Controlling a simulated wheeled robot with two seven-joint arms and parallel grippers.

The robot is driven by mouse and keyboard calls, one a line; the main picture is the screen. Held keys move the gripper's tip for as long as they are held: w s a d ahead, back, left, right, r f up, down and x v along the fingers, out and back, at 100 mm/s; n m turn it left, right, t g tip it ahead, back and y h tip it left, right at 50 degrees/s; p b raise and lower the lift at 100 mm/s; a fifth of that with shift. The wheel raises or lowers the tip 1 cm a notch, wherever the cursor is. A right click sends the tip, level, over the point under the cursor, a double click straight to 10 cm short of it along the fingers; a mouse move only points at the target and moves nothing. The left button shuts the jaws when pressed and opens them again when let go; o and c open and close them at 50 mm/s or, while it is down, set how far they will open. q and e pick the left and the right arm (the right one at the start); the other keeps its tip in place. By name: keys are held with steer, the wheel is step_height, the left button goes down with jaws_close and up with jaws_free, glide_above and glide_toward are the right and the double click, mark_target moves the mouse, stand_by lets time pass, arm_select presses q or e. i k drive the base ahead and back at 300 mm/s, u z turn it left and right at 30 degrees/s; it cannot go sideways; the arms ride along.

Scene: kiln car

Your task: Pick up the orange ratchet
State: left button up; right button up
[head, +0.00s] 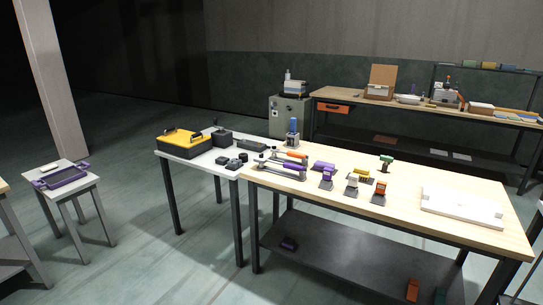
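Several orange items are in the head view, and they are too small to tell surely which is the ratchet. A long tool with an orange handle (291,155) lies at the left end of the wooden-topped table (400,217), just behind a similar purple-handled tool (285,167). An orange block-like device with a grey base (380,190) stands near the table's middle. Beside it on the left is a grey device with a little orange (352,185). Another orange item (412,290) is on the lower shelf. Neither of my grippers is in view.
A purple-and-grey device (327,178), a yellow item (361,175) and a green tool (386,162) share the tabletop. A white tray (461,207) lies at the right. A white table (202,161) with a yellow-and-black case (187,142) adjoins at left. The table's front strip is clear.

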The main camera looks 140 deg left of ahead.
mark_target(300, 156)
steer(key=u, duration=4.6)
